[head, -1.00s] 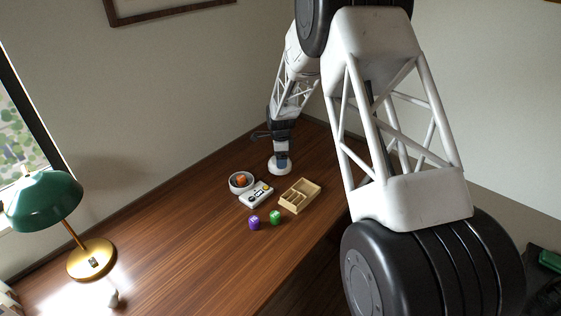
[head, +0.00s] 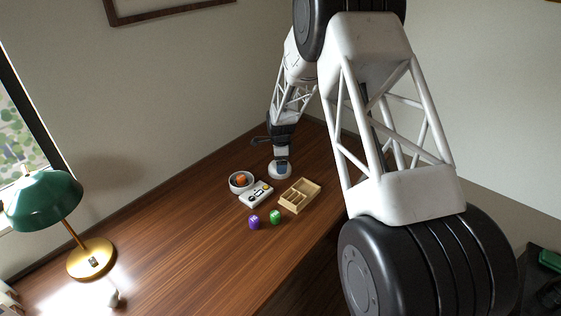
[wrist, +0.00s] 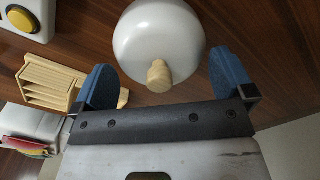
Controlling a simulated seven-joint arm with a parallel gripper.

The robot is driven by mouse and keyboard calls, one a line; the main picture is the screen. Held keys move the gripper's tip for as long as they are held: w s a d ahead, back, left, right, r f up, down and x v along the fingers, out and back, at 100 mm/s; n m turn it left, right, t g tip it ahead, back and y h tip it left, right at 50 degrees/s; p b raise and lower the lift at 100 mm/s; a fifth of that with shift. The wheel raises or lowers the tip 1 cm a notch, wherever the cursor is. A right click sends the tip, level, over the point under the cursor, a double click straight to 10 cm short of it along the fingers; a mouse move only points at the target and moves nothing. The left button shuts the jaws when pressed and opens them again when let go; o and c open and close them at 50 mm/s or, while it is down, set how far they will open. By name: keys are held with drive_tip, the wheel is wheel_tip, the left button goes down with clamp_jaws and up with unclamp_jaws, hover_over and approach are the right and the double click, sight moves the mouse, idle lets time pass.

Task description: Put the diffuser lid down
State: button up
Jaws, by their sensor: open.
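The diffuser lid (wrist: 160,35) is a white dome with a small wooden knob (wrist: 159,76) in the wrist view. In the head view the lid (head: 276,174) is a small white round shape at the far end of the desk, and appears to rest on it. My gripper (wrist: 165,72) is open, its two blue fingers on either side of the knob and apart from it. In the head view my gripper (head: 282,165) is just above the lid. The lid's underside is hidden.
Purple (head: 254,222) and green (head: 275,216) dice lie in front. A green lamp (head: 45,200) stands left.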

wheel_tip(320, 180, up, 12)
idle(0.8)
drive_tip(key=shift+r, duration=0.1)
idle(0.5)
drive_tip(key=s+d+r+n+t, duration=0.1)
drive_tip(key=s+d+r+n, duration=0.25)
drive_tip(key=s+r, duration=0.8)
drive_tip(key=s+d+r+n, duration=0.3)
drive_tip(key=s+r+n, duration=0.35)
drive_tip(key=s, duration=0.75)
drive_tip(key=s+d+r+n, duration=0.1)
drive_tip(key=s+n, duration=0.3)
drive_tip(key=s, duration=1.1)
drive_tip(key=s+d+r+n+t, duration=0.1)
drive_tip(key=s+d+n, duration=0.1)
drive_tip(key=s, duration=1.3)
drive_tip(key=shift+s+d+r+n+t, duration=0.3)
drive_tip(key=shift+s+r+n, duration=0.1)
drive_tip(key=shift+n, duration=0.5)
